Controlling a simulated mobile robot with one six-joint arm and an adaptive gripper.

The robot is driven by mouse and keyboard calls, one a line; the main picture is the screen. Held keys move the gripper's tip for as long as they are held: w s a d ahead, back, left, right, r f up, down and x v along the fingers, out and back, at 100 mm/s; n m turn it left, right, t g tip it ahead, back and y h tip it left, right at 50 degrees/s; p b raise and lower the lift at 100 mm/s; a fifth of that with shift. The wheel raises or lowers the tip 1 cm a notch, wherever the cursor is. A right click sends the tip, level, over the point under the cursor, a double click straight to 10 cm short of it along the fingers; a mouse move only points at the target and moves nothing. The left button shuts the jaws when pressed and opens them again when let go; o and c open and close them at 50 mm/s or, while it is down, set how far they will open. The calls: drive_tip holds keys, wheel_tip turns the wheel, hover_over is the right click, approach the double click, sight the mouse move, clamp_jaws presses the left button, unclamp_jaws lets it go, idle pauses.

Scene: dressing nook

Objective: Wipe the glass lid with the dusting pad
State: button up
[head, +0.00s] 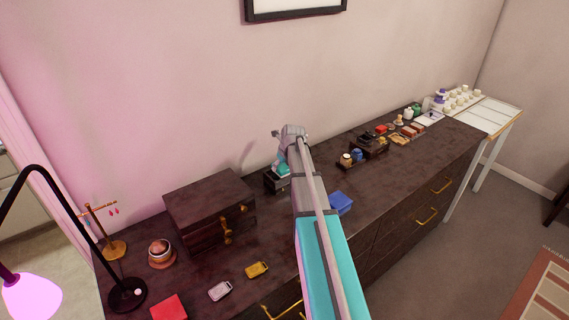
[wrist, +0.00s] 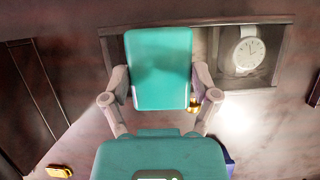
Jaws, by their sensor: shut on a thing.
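My gripper (wrist: 160,82) is shut on a teal, rounded rectangular pad, the dusting pad (wrist: 158,66), with one finger at each side. The pad covers the left part of a small dark watch box, which also shows beside the gripper in the head view (head: 271,184). At the right of the box, a white-faced watch (wrist: 249,50) shows through what looks like the glass lid (wrist: 225,68). Whether the pad touches the glass, I cannot tell. In the head view my arm hides part of the box, and a bit of teal pad (head: 284,170) shows above it.
A large dark chest (head: 205,205) stands left of the watch box. A blue box (head: 340,203) is to the right. Gold (head: 257,269) and silver (head: 220,291) cases and a red box (head: 168,307) lie in front. A black lamp (head: 124,292) stands at the left end.

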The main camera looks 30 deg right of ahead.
drive_tip(key=shift+r, duration=0.15)
wheel_tip(320, 180, up, 6)
drive_tip(key=p, duration=0.6)
idle(0.4)
idle(0.3)
drive_tip(key=shift+r+p, duration=1.4)
drive_tip(key=shift+p, duration=0.15)
drive_tip(key=shift+s, duration=0.1)
